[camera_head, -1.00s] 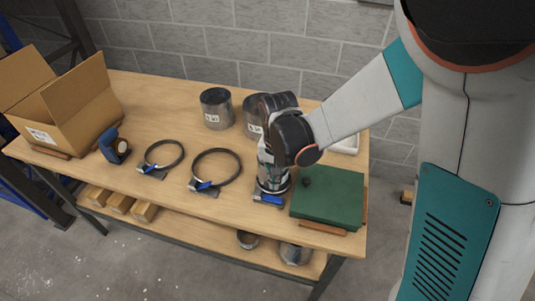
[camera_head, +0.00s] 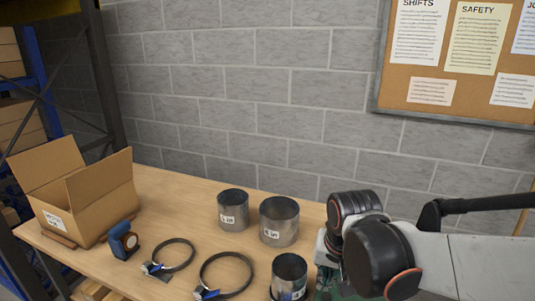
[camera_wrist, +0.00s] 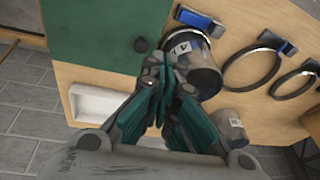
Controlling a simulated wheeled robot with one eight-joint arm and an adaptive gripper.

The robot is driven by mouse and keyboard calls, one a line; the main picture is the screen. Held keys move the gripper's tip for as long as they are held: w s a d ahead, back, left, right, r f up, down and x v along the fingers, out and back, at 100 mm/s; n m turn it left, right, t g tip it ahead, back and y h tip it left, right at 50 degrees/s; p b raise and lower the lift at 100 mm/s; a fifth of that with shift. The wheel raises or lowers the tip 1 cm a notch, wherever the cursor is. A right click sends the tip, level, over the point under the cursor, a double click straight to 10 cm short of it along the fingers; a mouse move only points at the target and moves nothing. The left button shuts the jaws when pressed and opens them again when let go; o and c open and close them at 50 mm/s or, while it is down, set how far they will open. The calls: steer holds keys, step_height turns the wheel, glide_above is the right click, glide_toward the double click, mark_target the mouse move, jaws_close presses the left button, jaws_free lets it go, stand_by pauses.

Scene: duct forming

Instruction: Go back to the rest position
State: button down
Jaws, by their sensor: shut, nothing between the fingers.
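My gripper (camera_wrist: 160,105) shows in the wrist view with its dark green fingers together and nothing between them. It hangs above the table by the edge of the green board (camera_wrist: 88,38) and a metal duct piece (camera_wrist: 196,72) with a white label. In the head view my wrist and arm reach in from the right, and the fingers are hidden or out of frame. The nearest duct piece (camera_head: 289,275) stands at the front, apart from my arm as far as I can see. Two other labelled duct pieces, a shorter one (camera_head: 233,210) and a wider one (camera_head: 279,221), stand farther back.
Two black ring clamps (camera_head: 172,256) (camera_head: 226,276) lie on the table (camera_head: 165,189). A blue tape-like tool (camera_head: 124,241) and an open cardboard box (camera_head: 92,207) stand at left. A white tray (camera_wrist: 92,104) lies beside the green board. A block wall with a notice board (camera_head: 455,62) rises behind.

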steer(key=s+d+r+n+t, duration=0.1)
steer(key=s+d+r+t, duration=0.1)
steer(key=s, duration=0.3)
steer(key=s+d+r+n+t, duration=0.1)
steer(key=s+d+r+t, duration=0.1)
steer(key=s+d+r, duration=0.2)
steer(key=shift+s+d+r+n+h, duration=0.3)
steer(key=shift+s+d+n, duration=0.15)
steer(key=shift+s, duration=0.65)
